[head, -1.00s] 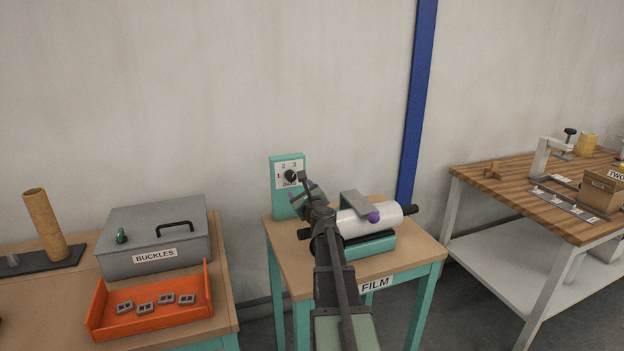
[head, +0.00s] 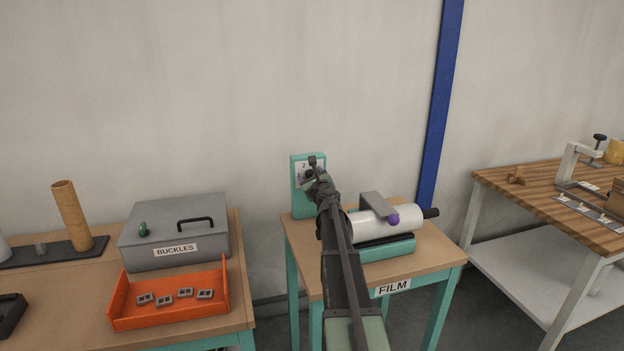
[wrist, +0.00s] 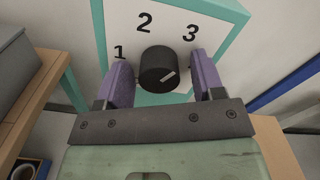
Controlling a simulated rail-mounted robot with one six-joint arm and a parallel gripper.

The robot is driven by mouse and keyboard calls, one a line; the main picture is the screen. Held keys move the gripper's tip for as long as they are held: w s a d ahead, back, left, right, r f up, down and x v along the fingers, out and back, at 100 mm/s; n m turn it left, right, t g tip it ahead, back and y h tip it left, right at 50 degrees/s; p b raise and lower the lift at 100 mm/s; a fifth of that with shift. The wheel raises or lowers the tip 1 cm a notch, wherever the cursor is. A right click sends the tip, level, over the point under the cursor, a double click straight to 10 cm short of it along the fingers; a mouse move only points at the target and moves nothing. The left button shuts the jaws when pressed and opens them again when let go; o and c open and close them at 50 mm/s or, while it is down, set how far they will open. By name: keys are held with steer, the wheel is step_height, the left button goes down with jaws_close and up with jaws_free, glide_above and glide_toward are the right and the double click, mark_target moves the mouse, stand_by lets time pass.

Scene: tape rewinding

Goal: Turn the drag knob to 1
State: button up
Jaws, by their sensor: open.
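The drag knob (wrist: 158,68) is a black round knob on a white dial plate with a teal frame. The plate (wrist: 172,25) bears the numbers 1, 2 and 3. A short pale mark shows on the right part of the knob's face, slanting up to the right. My gripper (wrist: 163,74) is open, with one purple finger on each side of the knob. Small gaps seem to remain between fingers and knob. In the head view the teal dial post (head: 301,203) stands at the back of the film table, and my gripper hides most of the dial.
On the left table are a grey buckles box (head: 150,252) and an orange tray (head: 150,320). A wooden bench (head: 540,195) stands right.

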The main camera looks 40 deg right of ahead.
steer(key=c, duration=0.9)
steer(key=shift+n, duration=0.3)
steer(key=n, duration=0.4)
steer(key=shift+s+n, duration=0.1)
steer(key=shift+n, duration=0.2)
steer(key=n, duration=0.4)
steer(key=shift+r+n, duration=0.1)
steer(key=shift+n, duration=0.2)
steer(key=n, duration=0.7)
steer(key=shift+r, duration=0.1)
steer(key=n, duration=0.7)
